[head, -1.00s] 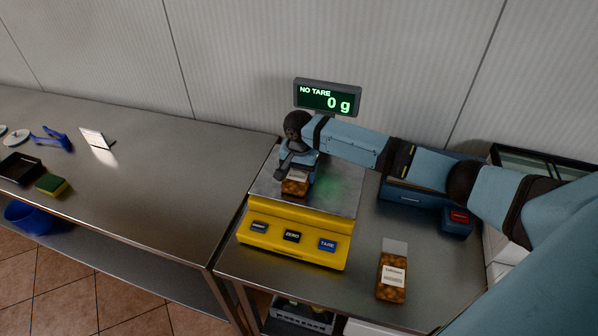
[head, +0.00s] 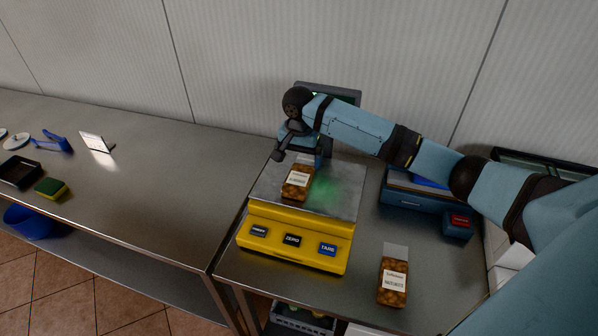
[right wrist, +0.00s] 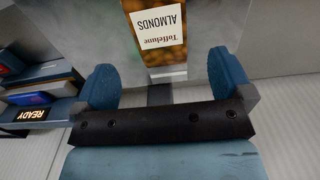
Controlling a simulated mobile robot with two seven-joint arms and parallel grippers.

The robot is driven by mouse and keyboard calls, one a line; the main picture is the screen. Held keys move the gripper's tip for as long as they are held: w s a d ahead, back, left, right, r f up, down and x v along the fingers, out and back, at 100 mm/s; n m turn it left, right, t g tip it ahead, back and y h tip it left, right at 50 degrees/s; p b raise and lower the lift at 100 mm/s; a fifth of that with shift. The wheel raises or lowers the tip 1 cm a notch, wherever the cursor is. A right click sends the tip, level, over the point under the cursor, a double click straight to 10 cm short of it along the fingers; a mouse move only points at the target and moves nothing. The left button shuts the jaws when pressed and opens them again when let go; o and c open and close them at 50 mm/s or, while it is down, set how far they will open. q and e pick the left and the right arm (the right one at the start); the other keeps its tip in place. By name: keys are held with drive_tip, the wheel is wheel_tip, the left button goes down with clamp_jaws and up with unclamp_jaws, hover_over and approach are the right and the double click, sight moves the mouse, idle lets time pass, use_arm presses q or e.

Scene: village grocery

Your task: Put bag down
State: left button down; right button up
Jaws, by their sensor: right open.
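A clear bag of brown almonds (head: 298,183) with a white label lies on the steel plate of the yellow scale (head: 292,239). In the right wrist view the bag (right wrist: 160,30) shows its "ALMONDS" label upside down, just beyond the fingertips. My right gripper (head: 300,152) is open and empty, above and behind the bag, apart from it. Its two blue fingers (right wrist: 164,82) stand wide apart in the right wrist view. The scale's display (head: 347,92) is mostly hidden behind my right arm. My left gripper is not in view.
A second nut bag (head: 393,278) lies on the counter right of the scale. A blue device (head: 415,192) with a red-labelled part stands behind it. The left steel table (head: 160,190) is largely clear, with a sponge (head: 51,187) and black tray (head: 19,171) at its far left.

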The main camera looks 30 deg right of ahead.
sight(299, 177)
wheel_tip(299, 177, up, 5)
drive_tip(key=shift+f, duration=0.1)
idle(0.7)
